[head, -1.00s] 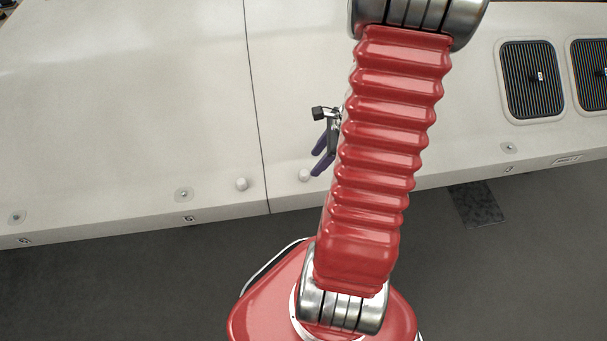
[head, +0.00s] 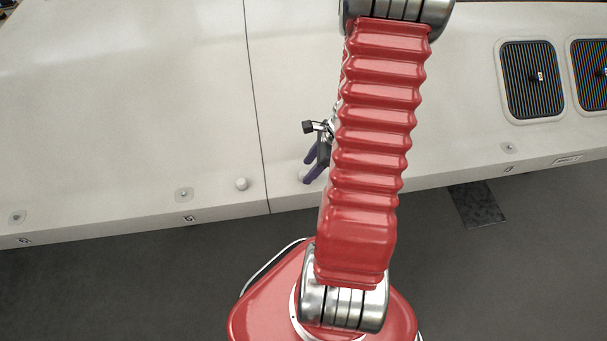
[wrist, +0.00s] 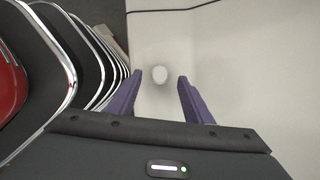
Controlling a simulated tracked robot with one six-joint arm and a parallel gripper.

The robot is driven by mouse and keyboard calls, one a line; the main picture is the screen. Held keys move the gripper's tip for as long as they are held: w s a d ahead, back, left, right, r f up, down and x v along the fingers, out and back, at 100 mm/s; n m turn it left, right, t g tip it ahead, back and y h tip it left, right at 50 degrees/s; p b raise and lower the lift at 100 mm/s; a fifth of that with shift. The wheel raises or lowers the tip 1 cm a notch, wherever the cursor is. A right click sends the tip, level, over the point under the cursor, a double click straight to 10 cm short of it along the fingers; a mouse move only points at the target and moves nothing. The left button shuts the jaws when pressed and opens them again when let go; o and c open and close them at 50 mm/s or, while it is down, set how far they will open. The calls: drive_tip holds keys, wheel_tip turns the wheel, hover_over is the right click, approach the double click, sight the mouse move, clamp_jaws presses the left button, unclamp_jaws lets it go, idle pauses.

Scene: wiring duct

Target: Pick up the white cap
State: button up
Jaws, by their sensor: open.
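The white cap (wrist: 160,75) is a small rounded knob on the pale panel. In the wrist view it appears between the tips of my gripper (wrist: 159,79), with a gap to each finger. In the head view the cap (head: 302,175) is partly hidden behind a purple finger of my gripper (head: 309,171), near the panel's front edge. The gripper is open and empty, its purple fingers apart. I cannot tell how far above the panel the tips are.
Dark ribbed grilles (head: 532,80) are at the right. The pale panel (head: 120,100) is wide and mostly clear. Dark floor (head: 120,285) lies in front of it.

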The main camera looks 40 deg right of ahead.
drive_tip(key=shift+x, duration=1.15)
drive_tip(key=c, duration=1.1)
